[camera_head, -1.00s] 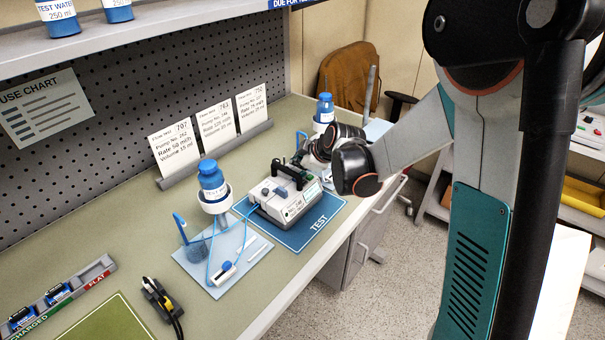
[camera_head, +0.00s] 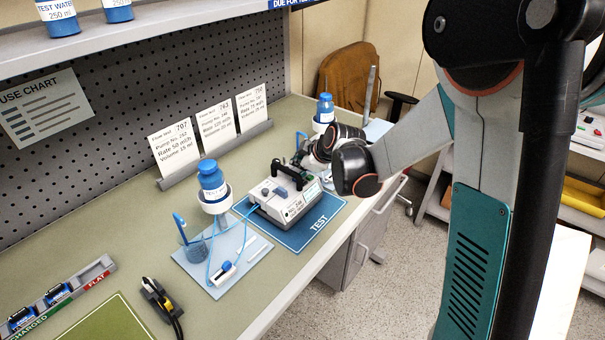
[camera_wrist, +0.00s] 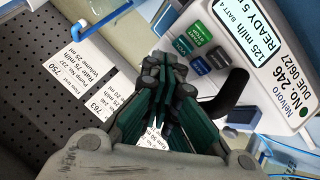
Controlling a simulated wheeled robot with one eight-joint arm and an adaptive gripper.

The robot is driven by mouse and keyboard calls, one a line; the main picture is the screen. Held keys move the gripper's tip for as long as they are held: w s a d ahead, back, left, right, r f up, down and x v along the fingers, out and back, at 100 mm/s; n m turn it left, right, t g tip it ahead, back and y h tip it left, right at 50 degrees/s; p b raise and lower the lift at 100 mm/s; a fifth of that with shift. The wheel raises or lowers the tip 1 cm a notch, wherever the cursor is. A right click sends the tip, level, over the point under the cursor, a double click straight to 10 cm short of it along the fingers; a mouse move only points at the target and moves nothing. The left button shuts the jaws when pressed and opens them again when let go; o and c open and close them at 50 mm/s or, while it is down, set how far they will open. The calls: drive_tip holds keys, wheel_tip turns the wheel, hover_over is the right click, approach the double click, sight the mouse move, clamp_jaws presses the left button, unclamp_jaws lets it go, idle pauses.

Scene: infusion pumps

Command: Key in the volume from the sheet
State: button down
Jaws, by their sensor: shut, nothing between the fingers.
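The infusion pump (camera_head: 285,200) stands on the blue TEST mat (camera_head: 318,225). In the wrist view the pump (camera_wrist: 285,75) carries the label No. 246, and its display (camera_wrist: 243,27) reads 125 ml/h and READY. Several coloured buttons (camera_wrist: 200,50) sit beside the display. Three flow-test sheets (camera_head: 215,127) stand behind the pump. In the wrist view the sheet numbered 763 (camera_wrist: 92,108) is partly legible, with No. 246 and what looks like 20 ml. My gripper (camera_wrist: 165,68) is shut and empty, its tips close to the buttons; contact cannot be told.
Another bottle (camera_head: 325,108) stands behind my wrist. A battery rack (camera_head: 60,295) is at the lower left. The bench's front edge is near.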

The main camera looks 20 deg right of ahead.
drive_tip(key=shift+f, duration=0.35)
drive_tip(key=shift+f+b, duration=0.5)
drive_tip(key=shift+b, duration=0.15)
idle(0.4)
drive_tip(key=shift+r, duration=0.2)
drive_tip(key=shift+r+p, duration=0.6)
drive_tip(key=shift+r, duration=0.1)
drive_tip(key=shift+r+p, duration=1.7)
drive_tip(key=shift+r, duration=0.8)
